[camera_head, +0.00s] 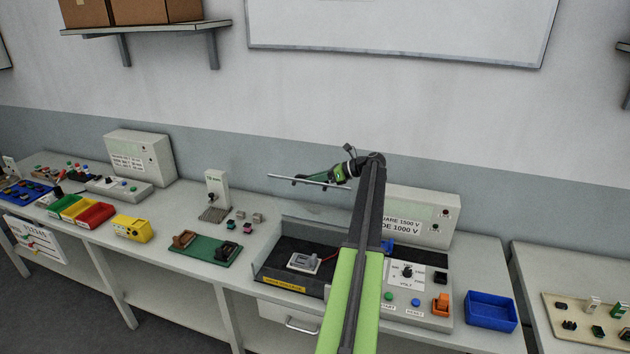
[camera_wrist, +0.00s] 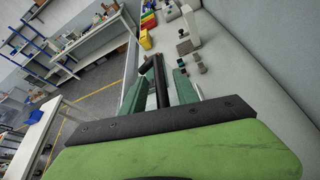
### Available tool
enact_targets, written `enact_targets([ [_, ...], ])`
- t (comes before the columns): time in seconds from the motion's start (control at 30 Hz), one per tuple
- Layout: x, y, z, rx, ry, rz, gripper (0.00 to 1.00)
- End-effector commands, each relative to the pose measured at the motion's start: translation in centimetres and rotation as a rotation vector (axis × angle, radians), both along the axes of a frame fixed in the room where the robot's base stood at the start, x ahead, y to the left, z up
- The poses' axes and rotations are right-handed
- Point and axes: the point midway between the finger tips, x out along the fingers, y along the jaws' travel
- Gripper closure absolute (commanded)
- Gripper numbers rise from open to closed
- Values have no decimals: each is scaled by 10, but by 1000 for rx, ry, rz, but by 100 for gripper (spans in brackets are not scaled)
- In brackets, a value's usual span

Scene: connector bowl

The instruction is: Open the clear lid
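The test box (camera_head: 284,289) stands on the bench with a dark inside and a yellow front label. Above its back edge, a thin pale bar (camera_head: 283,178) looks like the raised front edge or handle of the clear lid; the clear panel is hardly visible. My gripper (camera_head: 305,178) is at this bar, pointing left along it. In the wrist view, a dark rod (camera_wrist: 158,80), likely the same bar, lies between my green fingers (camera_wrist: 161,88), which look apart with gaps beside it. Contact with the bar cannot be made out.
A grey device (camera_head: 303,262) lies in the box. The control panel (camera_head: 408,290) and a blue bin (camera_head: 490,311) are to the right. A meter (camera_head: 425,215) stands behind my arm.

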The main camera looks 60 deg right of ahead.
Motion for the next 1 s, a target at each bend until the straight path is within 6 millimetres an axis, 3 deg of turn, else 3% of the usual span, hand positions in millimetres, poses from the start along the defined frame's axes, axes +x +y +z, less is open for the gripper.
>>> enact_targets([
  [0.27, -5, -3, 1, 0, 2, -4, 64],
  [0.37, -15, -7, 7, -1, 2, -6, 64],
  [0.8, -118, -44, 55, 1, 1, -6, 64],
  [1.0, -149, -54, 66, 0, 0, -5, 64],
])
